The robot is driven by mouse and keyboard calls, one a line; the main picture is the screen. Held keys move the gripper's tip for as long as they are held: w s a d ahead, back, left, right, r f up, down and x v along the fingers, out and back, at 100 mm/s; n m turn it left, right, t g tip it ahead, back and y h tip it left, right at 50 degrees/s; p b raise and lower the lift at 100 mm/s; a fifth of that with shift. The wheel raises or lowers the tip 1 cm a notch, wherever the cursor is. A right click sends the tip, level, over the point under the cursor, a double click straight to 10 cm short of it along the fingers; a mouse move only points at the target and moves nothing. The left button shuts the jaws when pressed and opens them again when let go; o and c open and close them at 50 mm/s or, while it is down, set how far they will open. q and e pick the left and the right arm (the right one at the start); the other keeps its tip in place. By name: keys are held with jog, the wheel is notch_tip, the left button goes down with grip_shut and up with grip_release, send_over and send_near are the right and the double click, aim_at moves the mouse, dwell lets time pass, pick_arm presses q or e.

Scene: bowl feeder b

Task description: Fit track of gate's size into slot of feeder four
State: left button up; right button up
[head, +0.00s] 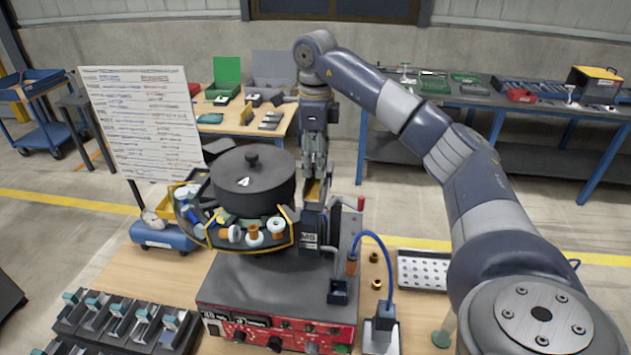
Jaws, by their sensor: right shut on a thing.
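Feeder four (252,182) is a round bowl feeder with a dark lid marked 4, standing on a grey base with a red control front. Several small parts lie on its yellow-edged rim. A dark block (310,240) with a small white label, seemingly M5, stands at the bowl's right side. My right gripper (316,166) points down just above this block and is shut on a track. A yellowish piece (313,190) shows right under the fingers; I cannot tell whether it is seated in the slot or apart from it. My left gripper is out of view.
A rack of dark pieces with teal tops (118,312) is at the lower left. A written board (142,120) stands behind left. A blue cable (385,262) arches at the right, near a perforated tray (424,270). Bare wood shows left of the feeder.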

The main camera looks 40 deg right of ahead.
aim_at(316, 180)
jog(key=shift+f, duration=0.4)
jog(key=shift+w+d+f, duration=0.1)
jog(key=shift+d+f, duration=0.05)
jog(key=shift+f, duration=0.15)
notch_tip(316, 180, down, 3)
jog(key=shift+f+p, duration=0.1)
jog(key=shift+p, duration=0.9)
jog(key=shift+f, duration=0.5)
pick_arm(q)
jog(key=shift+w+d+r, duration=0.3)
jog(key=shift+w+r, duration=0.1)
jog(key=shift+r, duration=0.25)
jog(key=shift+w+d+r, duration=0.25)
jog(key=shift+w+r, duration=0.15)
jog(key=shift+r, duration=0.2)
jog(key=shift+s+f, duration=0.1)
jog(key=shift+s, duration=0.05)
pick_arm(e)
jog(key=shift+f, duration=0.1)
jog(key=o, duration=1.2)
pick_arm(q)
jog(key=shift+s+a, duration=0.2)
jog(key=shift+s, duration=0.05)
